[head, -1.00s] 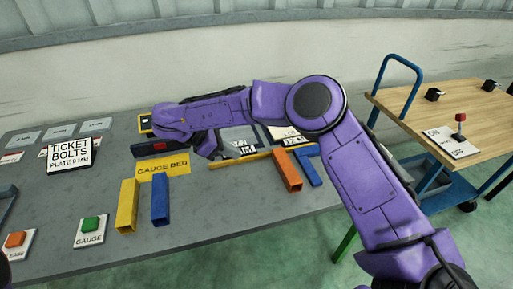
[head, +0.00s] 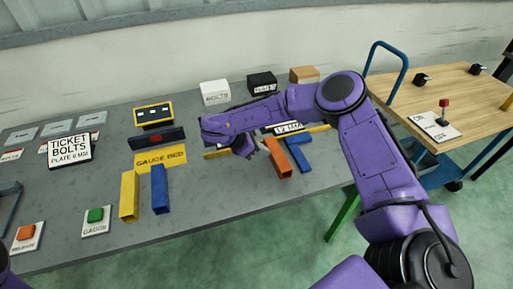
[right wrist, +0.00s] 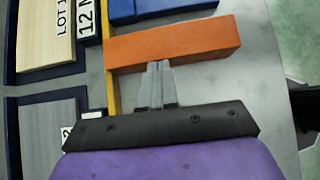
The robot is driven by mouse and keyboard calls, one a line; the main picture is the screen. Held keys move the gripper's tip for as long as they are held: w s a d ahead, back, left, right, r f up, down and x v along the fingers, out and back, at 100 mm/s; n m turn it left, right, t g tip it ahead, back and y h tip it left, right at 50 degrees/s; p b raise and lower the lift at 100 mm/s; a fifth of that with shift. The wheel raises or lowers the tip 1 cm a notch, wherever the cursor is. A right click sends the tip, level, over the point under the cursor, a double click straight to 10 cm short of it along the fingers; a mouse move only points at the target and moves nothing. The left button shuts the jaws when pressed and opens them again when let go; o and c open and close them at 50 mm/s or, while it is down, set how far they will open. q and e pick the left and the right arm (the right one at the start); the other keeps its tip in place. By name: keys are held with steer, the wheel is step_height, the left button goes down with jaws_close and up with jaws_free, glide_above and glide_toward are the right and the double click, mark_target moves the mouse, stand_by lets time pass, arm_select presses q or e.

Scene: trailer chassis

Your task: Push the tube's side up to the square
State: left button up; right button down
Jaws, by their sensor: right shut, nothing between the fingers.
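An orange square-section tube (head: 278,160) lies on the grey bench, and also shows in the right wrist view (right wrist: 175,48). A blue angled piece (head: 298,155), which looks like the square, lies just right of it. In the right wrist view the blue piece (right wrist: 160,8) is beyond the tube, with a narrow grey gap between them. The tube's left end there meets a yellow strip (right wrist: 108,75). My right gripper (right wrist: 157,68) is shut and empty, its tips at the tube's near side; contact is hard to tell. My left gripper is out of view.
Yellow (head: 129,195) and blue (head: 160,188) bars lie at the yellow gauge bed plate (head: 160,158). Green (head: 95,215) and orange (head: 26,232) buttons are at the front left. Boxes (head: 215,92) stand behind my right arm. A wooden-topped cart (head: 430,95) is at the right.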

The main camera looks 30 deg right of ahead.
mark_target(278, 149)
steer(key=shift+d+f, duration=0.1)
steer(key=shift+d, duration=0.05)
steer(key=d+b, duration=0.1)
steer(key=s+d+b, duration=0.1)
steer(key=d, duration=0.1)
steer(key=shift+d, duration=0.45)
steer(key=shift+a, duration=0.1)
